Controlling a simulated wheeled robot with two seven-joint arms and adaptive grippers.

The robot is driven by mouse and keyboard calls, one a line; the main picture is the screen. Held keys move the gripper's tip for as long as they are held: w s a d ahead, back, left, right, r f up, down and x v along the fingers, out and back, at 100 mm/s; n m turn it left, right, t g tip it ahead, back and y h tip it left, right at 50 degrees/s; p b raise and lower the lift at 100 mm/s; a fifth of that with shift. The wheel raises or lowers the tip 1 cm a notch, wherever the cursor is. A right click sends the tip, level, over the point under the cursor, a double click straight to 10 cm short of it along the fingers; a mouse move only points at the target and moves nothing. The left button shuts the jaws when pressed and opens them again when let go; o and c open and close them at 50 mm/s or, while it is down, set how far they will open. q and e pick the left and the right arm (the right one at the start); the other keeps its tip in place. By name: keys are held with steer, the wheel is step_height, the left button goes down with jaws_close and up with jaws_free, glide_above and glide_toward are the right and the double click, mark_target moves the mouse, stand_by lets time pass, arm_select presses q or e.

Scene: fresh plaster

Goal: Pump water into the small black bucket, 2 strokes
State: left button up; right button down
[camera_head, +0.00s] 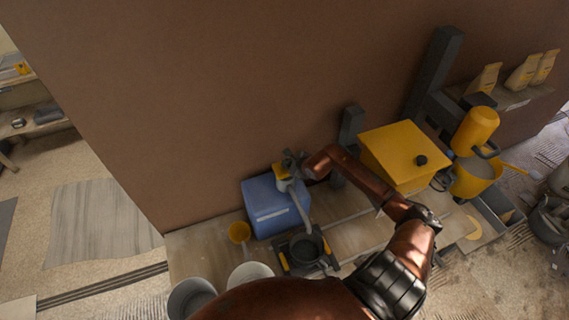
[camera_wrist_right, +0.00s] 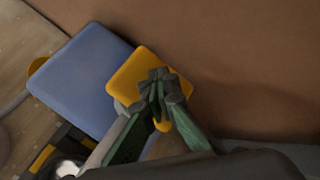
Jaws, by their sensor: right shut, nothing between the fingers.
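The blue water container (camera_head: 268,207) stands on the board against the brown wall. Its pump has a yellow square head (camera_head: 282,172) and a grey spout (camera_head: 298,200) slanting down toward the small black bucket (camera_head: 307,249). The bucket sits upright on a dark stand with yellow sides. My right gripper (camera_wrist_right: 157,88) is shut and empty, its fingertips over the yellow pump head (camera_wrist_right: 124,80); whether they touch it I cannot tell. The blue container (camera_wrist_right: 82,75) also shows in the right wrist view. Inside the bucket looks dark; water cannot be made out. My left gripper is out of view.
A yellow cup (camera_head: 239,232) stands left of the container. Two pale buckets, one grey (camera_head: 190,298) and one whitish (camera_head: 250,273), stand in front. A yellow box (camera_head: 403,153) and a yellow mixing bucket (camera_head: 474,174) are to the right. The wall rises close behind the pump.

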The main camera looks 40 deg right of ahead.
steer(key=shift+s+f+b, duration=0.1)
steer(key=shift+f+b, duration=0.35)
steer(key=shift+f, duration=0.25)
stand_by(0.5)
steer(key=shift+r+p, duration=1)
steer(key=shift+r, duration=0.9)
steer(key=shift+r+p, duration=0.45)
steer(key=shift+r, duration=0.75)
steer(key=r+p, duration=0.1)
steer(key=r, duration=0.1)
steer(key=r+p, duration=0.1)
steer(key=r, duration=0.2)
steer(key=shift+w+a, duration=0.15)
steer(key=shift+w, duration=0.05)
steer(key=shift+f, duration=0.1)
